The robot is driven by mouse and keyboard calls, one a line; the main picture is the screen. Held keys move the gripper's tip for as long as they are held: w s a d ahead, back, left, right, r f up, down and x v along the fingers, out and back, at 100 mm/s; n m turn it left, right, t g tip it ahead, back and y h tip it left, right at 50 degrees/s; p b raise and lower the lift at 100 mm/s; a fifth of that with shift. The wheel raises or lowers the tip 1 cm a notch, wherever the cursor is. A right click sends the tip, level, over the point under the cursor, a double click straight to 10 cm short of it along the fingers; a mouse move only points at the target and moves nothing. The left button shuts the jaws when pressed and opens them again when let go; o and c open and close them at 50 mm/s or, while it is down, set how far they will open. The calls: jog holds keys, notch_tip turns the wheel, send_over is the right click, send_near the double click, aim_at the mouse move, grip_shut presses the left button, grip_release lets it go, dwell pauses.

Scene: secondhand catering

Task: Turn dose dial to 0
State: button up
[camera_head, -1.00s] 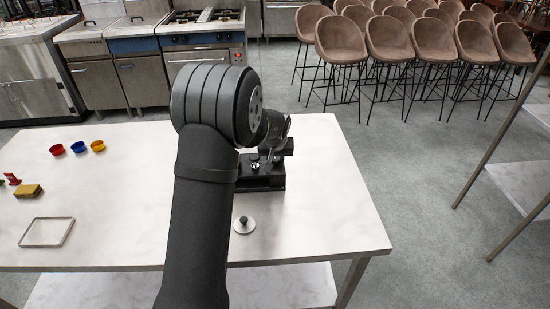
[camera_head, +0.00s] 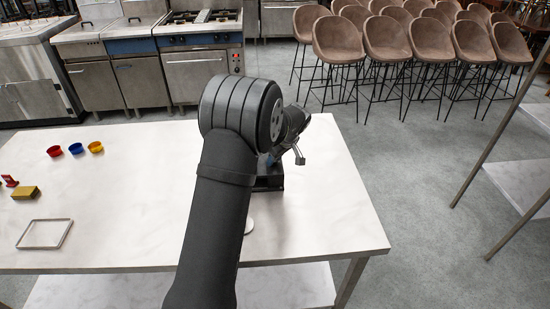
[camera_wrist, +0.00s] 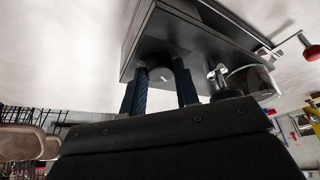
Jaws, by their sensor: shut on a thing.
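The machine, a black boxy unit (camera_wrist: 195,45), fills the top of the wrist view. In the head view its dark base (camera_head: 270,183) shows on the table beyond my arm. A dark round dial (camera_wrist: 161,73) is on the machine's face, between the two fingers of my gripper (camera_wrist: 161,84). The fingers are shut on it, one on each side. No numbers or pointer on the dial can be read. In the head view my arm hides the fingertips and the dial.
A metal lever with a red knob (camera_wrist: 312,53) sticks out near the machine. A pale disc (camera_head: 249,226) lies partly behind my arm. Small cups (camera_head: 76,148), a yellow block (camera_head: 25,192) and a shallow tray (camera_head: 45,234) stand left. The table's (camera_head: 330,215) right side is clear.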

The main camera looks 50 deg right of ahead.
jog(key=shift+n, duration=0.4)
jog(key=o, duration=1)
jog(key=shift+c, duration=0.2)
jog(key=v, duration=1.7)
jog(key=shift+d+r, duration=0.2)
jog(key=shift+d, duration=0.05)
